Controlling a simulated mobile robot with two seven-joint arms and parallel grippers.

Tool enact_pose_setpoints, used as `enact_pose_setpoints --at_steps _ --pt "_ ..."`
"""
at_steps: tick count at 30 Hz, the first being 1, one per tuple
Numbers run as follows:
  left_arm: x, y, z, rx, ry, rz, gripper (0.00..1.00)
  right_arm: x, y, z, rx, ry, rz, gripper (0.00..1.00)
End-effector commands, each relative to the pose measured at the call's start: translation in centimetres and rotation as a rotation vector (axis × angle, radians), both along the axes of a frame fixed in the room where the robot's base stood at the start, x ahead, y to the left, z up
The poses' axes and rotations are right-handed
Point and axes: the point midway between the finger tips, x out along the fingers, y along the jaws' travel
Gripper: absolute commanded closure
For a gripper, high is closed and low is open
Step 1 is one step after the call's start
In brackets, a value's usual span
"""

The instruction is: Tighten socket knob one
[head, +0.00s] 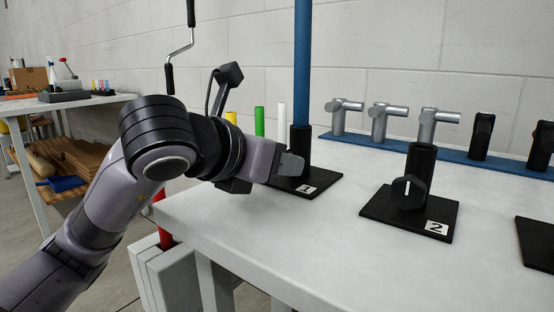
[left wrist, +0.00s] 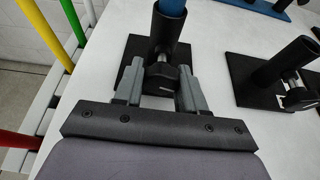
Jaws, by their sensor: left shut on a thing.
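Socket one is a black upright tube (head: 300,142) on a black base plate (head: 318,184) marked 1, near the left end of the white table. A blue pole (head: 303,60) stands upright in it. My left gripper (head: 290,168) is at the near side of this socket. In the left wrist view the gripper (left wrist: 160,88) is shut on the black knob (left wrist: 161,78) of socket one, with one finger on each side. The knob is hidden behind the gripper in the head view. My right gripper is not in view.
Socket two (head: 421,162), with its knob (head: 408,192) facing front, stands empty to the right. Behind it, a blue rail (head: 365,142) carries several silver and black fittings. Green (head: 259,121) and white (head: 282,118) poles stand beyond the table's left edge. A hanging crank (head: 181,48) is above.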

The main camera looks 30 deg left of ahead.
Motion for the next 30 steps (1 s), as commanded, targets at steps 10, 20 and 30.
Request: enact_pose_setpoints --at_steps 10,20,30 --pt "-0.1 -0.1 -0.7 0.335 -0.033 -0.005 0.9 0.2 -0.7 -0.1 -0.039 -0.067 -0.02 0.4" --pt "-0.1 0.0 -0.8 0.646 -0.077 -0.005 0.9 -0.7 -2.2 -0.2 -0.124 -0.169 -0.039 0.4" --pt "0.0 0.2 -0.6 0.928 -0.113 -0.003 0.9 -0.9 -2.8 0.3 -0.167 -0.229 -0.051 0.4"
